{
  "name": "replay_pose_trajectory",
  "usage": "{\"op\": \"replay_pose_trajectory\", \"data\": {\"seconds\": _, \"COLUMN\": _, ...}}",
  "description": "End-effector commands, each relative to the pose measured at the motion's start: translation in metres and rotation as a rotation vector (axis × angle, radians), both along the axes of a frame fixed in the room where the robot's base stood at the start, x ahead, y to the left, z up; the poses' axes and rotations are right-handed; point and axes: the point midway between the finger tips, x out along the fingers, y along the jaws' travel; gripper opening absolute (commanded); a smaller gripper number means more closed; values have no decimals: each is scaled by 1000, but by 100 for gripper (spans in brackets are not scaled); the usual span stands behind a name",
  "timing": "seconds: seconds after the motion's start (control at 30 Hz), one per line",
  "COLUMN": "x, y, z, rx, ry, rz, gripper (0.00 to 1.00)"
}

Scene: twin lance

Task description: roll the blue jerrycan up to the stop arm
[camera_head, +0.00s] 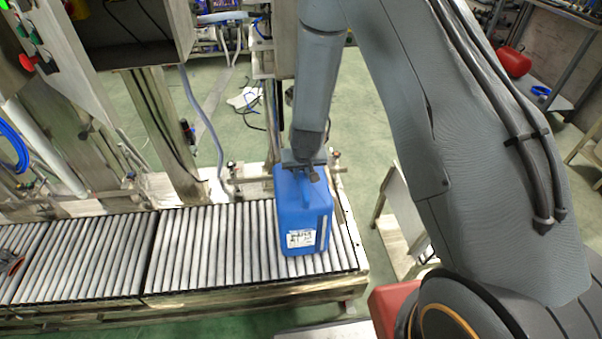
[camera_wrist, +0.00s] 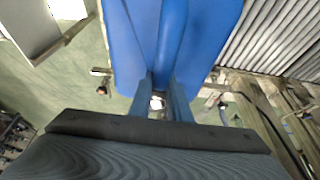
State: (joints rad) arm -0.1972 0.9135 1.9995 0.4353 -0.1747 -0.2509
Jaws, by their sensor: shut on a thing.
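The blue jerrycan (camera_head: 305,215) stands upright near the right end of the roller conveyor (camera_head: 200,250), with a white label low on its front. My gripper (camera_head: 303,172) is over its top and shut on its handle. In the wrist view the blue jerrycan (camera_wrist: 205,40) fills the top middle, with my gripper (camera_wrist: 160,85) fingers on either side of the handle ridge. I cannot make out the stop arm for certain; metal fittings (camera_head: 235,175) stand at the conveyor's back edge, left of the jerrycan.
The rollers left of the jerrycan are clear for a long stretch. A dark orange-brown object (camera_head: 10,264) lies at the far left end. A control panel (camera_head: 60,55) and metal posts stand behind the conveyor. A metal stand (camera_head: 398,215) is close to the right end.

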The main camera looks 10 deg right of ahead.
Motion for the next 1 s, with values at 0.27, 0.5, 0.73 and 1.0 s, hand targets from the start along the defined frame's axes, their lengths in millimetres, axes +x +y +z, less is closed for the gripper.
{"op": "replay_pose_trajectory", "data": {"seconds": 0.27, "x": -1, "y": -6, "z": -3, "rx": 0, "ry": 4, "rz": -2, "gripper": 0}}
{"op": "replay_pose_trajectory", "data": {"seconds": 0.5, "x": -1, "y": -10, "z": -3, "rx": -1, "ry": 3, "rz": -1, "gripper": 0}}
{"op": "replay_pose_trajectory", "data": {"seconds": 0.73, "x": -1, "y": -14, "z": -3, "rx": -1, "ry": 4, "rz": 0, "gripper": 0}}
{"op": "replay_pose_trajectory", "data": {"seconds": 1.0, "x": -2, "y": -19, "z": -5, "rx": -1, "ry": 6, "rz": -1, "gripper": 0}}
